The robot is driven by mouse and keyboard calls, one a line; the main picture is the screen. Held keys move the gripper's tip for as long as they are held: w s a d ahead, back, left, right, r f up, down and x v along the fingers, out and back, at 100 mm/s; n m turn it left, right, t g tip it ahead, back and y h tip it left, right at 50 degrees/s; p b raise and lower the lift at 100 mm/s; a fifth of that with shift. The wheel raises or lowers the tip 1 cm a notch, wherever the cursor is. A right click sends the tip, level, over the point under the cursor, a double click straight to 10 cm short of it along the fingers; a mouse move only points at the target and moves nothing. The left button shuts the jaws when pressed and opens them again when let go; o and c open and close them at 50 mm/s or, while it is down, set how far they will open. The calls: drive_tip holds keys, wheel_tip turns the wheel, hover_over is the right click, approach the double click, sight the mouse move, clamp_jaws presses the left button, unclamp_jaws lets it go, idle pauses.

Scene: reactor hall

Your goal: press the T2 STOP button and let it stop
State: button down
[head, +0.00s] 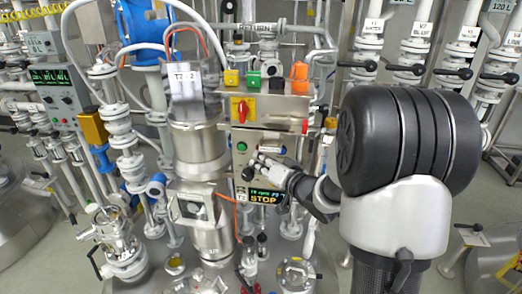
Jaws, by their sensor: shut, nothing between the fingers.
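The control panel (280,134) is a grey box in the middle of the head view. It carries a green button (242,146) and a black knob (248,173) below it. A small display (263,197) under these shows green text and the word STOP in yellow. My gripper (260,158) is shut and empty, in front of the panel, just right of the green button. Its fingers cover part of the panel, and no stop button can be made out there. I cannot tell whether the fingertips touch the panel.
A red-and-yellow switch (241,110) sits above the green button. White valves and pipes (125,150) crowd the left.

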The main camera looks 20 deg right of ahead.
drive_tip(key=s+a, duration=0.1)
drive_tip(key=s, duration=0.1)
drive_tip(key=s+a, duration=0.1)
drive_tip(key=s, duration=0.1)
drive_tip(key=shift+a, duration=0.4)
idle(0.8)
drive_tip(key=s+a+n+g+h, duration=0.1)
drive_tip(key=s+a+g, duration=0.2)
drive_tip(key=s, duration=0.7)
drive_tip(key=s+a+n+g+h, duration=0.1)
drive_tip(key=s+a+g, duration=0.3)
drive_tip(key=s, duration=0.6)
drive_tip(key=s+a+n+g+h, duration=0.1)
drive_tip(key=s+a+n+g, duration=0.2)
drive_tip(key=s, duration=0.8)
drive_tip(key=shift+a+g, duration=0.3)
drive_tip(key=shift+g, duration=0.4)
